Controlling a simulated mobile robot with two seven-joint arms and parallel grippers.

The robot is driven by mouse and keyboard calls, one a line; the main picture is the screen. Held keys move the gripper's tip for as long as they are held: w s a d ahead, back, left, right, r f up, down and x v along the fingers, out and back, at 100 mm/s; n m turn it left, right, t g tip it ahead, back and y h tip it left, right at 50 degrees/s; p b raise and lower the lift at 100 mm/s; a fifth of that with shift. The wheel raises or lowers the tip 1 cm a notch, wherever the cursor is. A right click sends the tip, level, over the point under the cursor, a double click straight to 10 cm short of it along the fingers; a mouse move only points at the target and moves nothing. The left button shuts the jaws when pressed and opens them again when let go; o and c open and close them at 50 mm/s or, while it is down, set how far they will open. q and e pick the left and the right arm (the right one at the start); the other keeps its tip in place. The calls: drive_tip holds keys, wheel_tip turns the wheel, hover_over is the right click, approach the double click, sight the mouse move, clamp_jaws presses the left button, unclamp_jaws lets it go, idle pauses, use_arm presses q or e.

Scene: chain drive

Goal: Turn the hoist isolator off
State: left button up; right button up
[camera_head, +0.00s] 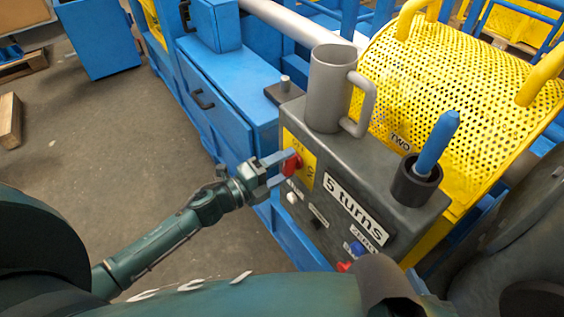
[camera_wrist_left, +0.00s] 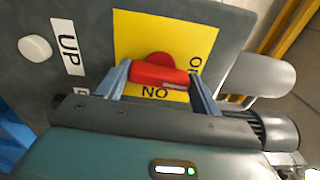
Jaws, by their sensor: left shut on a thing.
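The hoist isolator is a red rotary handle (camera_head: 292,164) on a yellow plate (camera_head: 300,146), on the face of a grey control box. My left gripper (camera_head: 282,168) reaches it from the left and is shut on the handle. In the left wrist view the red handle (camera_wrist_left: 160,74) lies between the two blue-grey fingers (camera_wrist_left: 160,86). The yellow plate carries an ON mark and a partly hidden OFF mark. I cannot tell which mark the handle points to. My right gripper is not in view.
A white button (camera_head: 292,198) sits beside an UP label. A blue button (camera_head: 357,248) and a red one (camera_head: 344,267) sit lower on the box. A grey mug (camera_head: 328,88) and a black cup holding a blue handle (camera_head: 436,143) stand on top. A yellow perforated guard (camera_head: 455,85) is behind.

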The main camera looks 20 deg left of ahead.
use_arm(q)
drive_tip(key=shift+n, duration=0.5)
drive_tip(key=o, duration=1)
drive_tip(key=shift+s+a, duration=0.15)
drive_tip(key=shift+s, duration=0.1)
drive_tip(key=v, duration=1.2)
drive_tip(key=shift+s+a, duration=0.2)
drive_tip(key=shift+a, duration=0.05)
